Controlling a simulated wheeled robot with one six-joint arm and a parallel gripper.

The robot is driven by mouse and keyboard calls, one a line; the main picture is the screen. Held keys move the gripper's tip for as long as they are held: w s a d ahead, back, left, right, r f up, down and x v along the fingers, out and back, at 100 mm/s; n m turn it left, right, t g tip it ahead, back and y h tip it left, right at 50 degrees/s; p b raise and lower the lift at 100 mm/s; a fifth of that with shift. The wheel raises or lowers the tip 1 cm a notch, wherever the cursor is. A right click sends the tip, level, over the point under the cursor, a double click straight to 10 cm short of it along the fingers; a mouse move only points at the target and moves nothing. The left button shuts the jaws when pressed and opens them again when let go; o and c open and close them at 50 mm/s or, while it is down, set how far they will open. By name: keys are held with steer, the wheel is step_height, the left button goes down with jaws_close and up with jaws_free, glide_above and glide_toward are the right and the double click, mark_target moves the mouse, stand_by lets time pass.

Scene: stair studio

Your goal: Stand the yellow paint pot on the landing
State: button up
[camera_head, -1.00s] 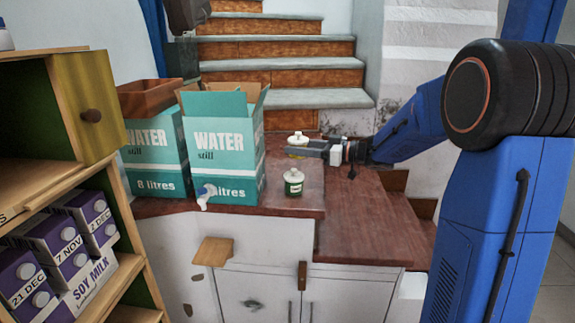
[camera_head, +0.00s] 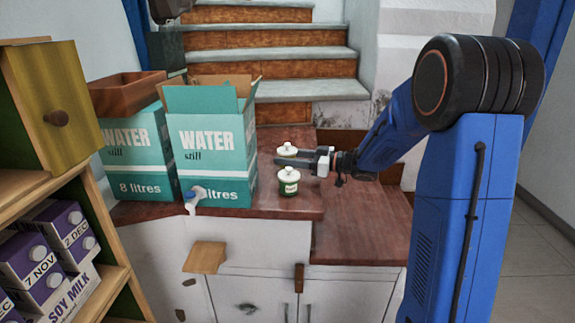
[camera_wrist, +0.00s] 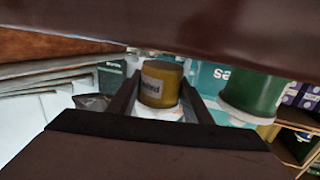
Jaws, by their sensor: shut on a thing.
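My gripper (camera_head: 303,162) is shut on the yellow paint pot, beside and just behind the green pot. In the wrist view the yellow pot (camera_wrist: 160,84), with a pale label, sits between the two fingers; that view looks upside down. In the head view only its white lid (camera_head: 287,149) shows clearly, and the fingers and the green pot hide most of its body. The green pot (camera_head: 289,182) with a white lid stands upright on the reddish-brown wooden top (camera_head: 262,205). Whether the yellow pot touches the wood is hard to tell.
Two teal water boxes (camera_head: 210,150) stand left of the pots, one with a tap (camera_head: 193,198). A lower wooden step (camera_head: 365,235) on the right is bare. Stairs (camera_head: 270,66) rise behind. A shelf with soy milk cartons (camera_head: 62,240) is at front left.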

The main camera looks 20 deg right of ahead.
steer(key=shift+f, duration=1.3)
steer(key=o, duration=1.2)
steer(key=shift+f, duration=0.15)
steer(key=shift+o, duration=0.2)
